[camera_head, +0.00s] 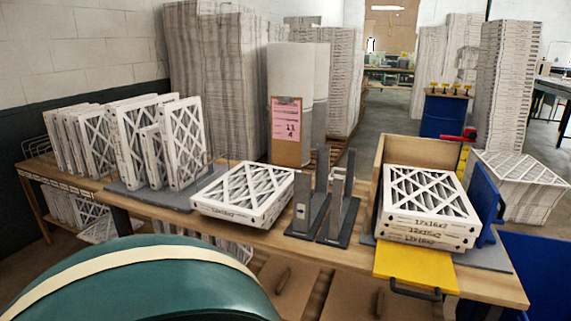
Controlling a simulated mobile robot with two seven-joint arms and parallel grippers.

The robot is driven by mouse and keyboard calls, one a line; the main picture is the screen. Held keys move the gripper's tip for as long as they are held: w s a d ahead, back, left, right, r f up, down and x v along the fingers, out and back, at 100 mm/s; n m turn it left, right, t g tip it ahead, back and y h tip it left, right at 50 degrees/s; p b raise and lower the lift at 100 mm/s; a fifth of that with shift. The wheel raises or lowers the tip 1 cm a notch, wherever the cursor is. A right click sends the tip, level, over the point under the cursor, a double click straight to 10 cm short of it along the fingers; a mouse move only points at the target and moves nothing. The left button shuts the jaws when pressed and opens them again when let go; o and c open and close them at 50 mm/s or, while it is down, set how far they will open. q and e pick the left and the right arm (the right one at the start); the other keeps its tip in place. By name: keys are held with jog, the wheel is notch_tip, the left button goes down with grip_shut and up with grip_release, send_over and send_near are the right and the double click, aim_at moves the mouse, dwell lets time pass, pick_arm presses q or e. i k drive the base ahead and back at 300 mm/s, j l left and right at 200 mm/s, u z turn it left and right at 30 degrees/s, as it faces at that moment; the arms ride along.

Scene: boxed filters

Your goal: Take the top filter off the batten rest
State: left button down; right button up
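A stack of several flat white-framed filters (430,192) with crossed lattice faces sits at the right of the workbench, in front of a wooden backboard. The top filter (432,182) lies flat, and its front edge reads about 17x16x2. Lower edges carry other handwritten sizes. Whatever bears the stack is mostly hidden under it, so I cannot make out the battens. Another white filter (243,190) lies flat near the bench middle, apart from the stack. Neither of my grippers shows in the head view.
Dark metal uprights (342,200) stand between the flat filter and the stack. A wooden backboard (405,150), blue panel (484,200) and yellow plate (412,268) surround the stack. Upright filters (183,140) line the bench's left. A clipboard (286,125) stands behind.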

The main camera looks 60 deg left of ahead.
aim_at(249, 194)
jog(key=k+j+z, duration=0.1)
jog(key=j, duration=0.25)
jog(key=k+j+z, duration=0.1)
jog(key=j, duration=0.2)
jog(key=k+j+z, duration=0.15)
jog(key=k+j, duration=0.2)
jog(key=j, duration=0.15)
jog(key=k+j, duration=0.15)
jog(key=j, duration=0.25)
jog(key=k+j, duration=0.2)
jog(key=j, duration=0.15)
jog(key=i+j+z, duration=0.05)
